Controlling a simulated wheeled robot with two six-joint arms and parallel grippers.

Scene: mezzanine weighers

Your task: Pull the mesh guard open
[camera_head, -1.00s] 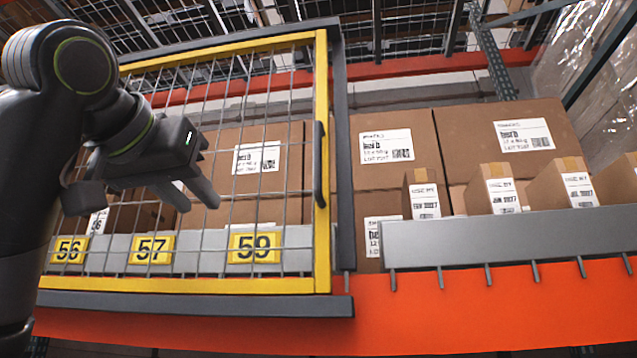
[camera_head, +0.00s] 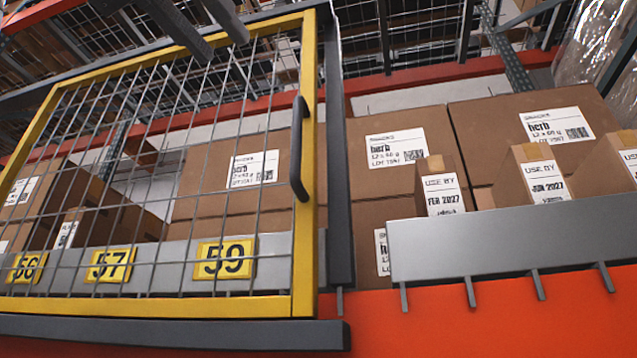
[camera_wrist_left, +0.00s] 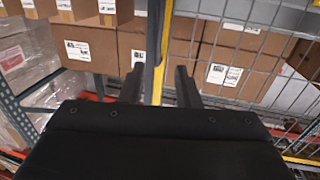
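The mesh guard is a wire panel in a yellow frame (camera_head: 306,230), filling the left half of the head view. Its right edge stands beside a dark grey post (camera_head: 338,170), and it looks closed. A dark bar handle (camera_head: 297,150) is upright on that right edge. My left gripper (camera_head: 223,50) shows only as two grey fingers at the top edge, in front of the mesh, up and left of the handle and apart from it. In the left wrist view the fingers (camera_wrist_left: 160,82) are spread, with the yellow frame edge (camera_wrist_left: 158,65) seen between them. My right gripper is out of view.
Cartons (camera_head: 400,150) and small date-labelled boxes (camera_head: 440,185) stand right of the post behind a grey lip (camera_head: 500,240). Yellow number plates (camera_head: 224,260) show behind the mesh. An orange beam (camera_head: 480,325) runs below. The space in front of the handle looks clear.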

